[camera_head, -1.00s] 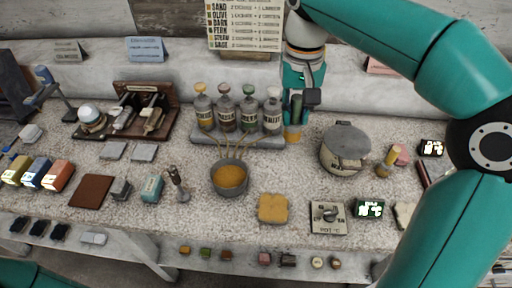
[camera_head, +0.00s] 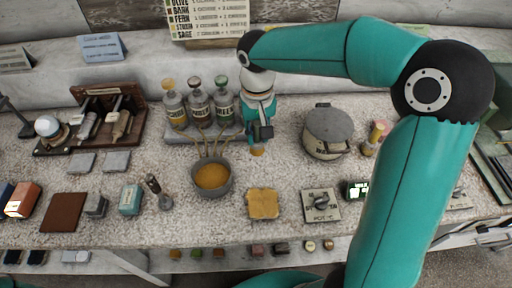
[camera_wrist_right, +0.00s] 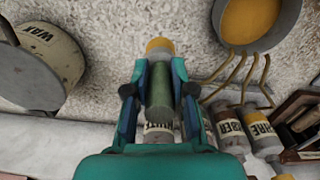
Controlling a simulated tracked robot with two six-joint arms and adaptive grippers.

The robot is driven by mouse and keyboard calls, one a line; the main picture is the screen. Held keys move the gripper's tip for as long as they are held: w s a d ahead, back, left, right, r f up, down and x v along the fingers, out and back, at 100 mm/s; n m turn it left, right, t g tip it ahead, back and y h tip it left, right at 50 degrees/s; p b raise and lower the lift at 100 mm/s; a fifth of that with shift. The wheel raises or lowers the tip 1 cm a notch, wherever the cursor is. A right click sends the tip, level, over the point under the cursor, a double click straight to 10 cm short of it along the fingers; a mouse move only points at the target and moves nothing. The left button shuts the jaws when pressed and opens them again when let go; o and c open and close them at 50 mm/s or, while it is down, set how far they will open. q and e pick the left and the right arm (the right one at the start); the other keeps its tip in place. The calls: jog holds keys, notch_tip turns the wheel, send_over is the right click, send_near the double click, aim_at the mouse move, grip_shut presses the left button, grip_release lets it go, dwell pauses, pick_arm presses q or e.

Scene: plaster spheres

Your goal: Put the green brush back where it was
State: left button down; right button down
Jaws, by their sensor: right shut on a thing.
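My right gripper (camera_head: 260,132) is shut on the green brush. In the right wrist view the brush's green handle (camera_wrist_right: 160,92) lies between the two fingers, with a pale ferrule and amber tip beyond them. In the head view its amber tip (camera_head: 257,151) points down toward the stone worktop; I cannot tell if it touches. The gripper is just right of the bottle rack and hides the rightmost bottle in the head view. The brush's earlier resting place is not marked in these frames. My left gripper is not in view.
Bottles (camera_head: 198,105) stand left. An amber sponge (camera_head: 262,203) lies in front.

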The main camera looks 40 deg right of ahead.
aim_at(257, 124)
jog(key=shift+f, duration=2.75)
jog(key=shift+f, duration=0.1)
jog(key=c, duration=1)
grip_release()
notch_tip(257, 124, up, 12)
jog(key=shift+r, duration=0.15)
